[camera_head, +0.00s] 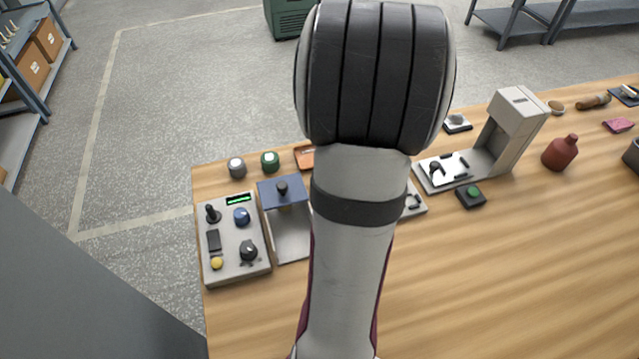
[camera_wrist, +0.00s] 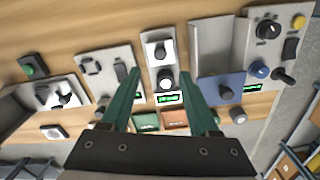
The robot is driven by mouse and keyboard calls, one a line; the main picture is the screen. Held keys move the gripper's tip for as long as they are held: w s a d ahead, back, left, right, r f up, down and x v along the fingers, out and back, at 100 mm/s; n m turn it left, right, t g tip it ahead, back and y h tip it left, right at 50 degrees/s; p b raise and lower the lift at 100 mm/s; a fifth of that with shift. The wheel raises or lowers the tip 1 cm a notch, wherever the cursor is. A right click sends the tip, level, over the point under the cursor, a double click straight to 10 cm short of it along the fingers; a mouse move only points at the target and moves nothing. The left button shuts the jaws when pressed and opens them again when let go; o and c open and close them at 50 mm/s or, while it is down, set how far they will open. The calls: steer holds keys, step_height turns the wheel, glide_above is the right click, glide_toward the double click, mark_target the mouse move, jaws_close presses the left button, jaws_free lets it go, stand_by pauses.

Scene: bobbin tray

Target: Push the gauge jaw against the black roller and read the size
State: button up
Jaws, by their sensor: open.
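The gauge (camera_wrist: 152,37) is a narrow pale unit in the wrist view, with a small green-lit display (camera_wrist: 168,98) at its lower end. I cannot tell which is the black roller and which belongs to the jaw. The digits are too small to read. My gripper (camera_wrist: 162,73) has two green fingers, spread open and empty, one on each side of the gauge in the picture. In the head view my arm hides the gauge.
A control box (camera_head: 227,270) with knobs and a blue-topped stand (camera_head: 283,192) are at the table's left. A bracketed plate (camera_wrist: 121,56) lies beside the gauge. A grey upright machine (camera_head: 517,112), green-button box (camera_head: 471,196) and red bottle (camera_head: 560,153) stand right. The front right table is clear.

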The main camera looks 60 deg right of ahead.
step_height(320, 180, down, 10)
steer(key=shift+f, duration=0.2)
steer(key=c, duration=0.8)
steer(key=shift+w+d+r, duration=0.1)
steer(key=shift+w+d, duration=1.15)
steer(key=shift+w, duration=0.1)
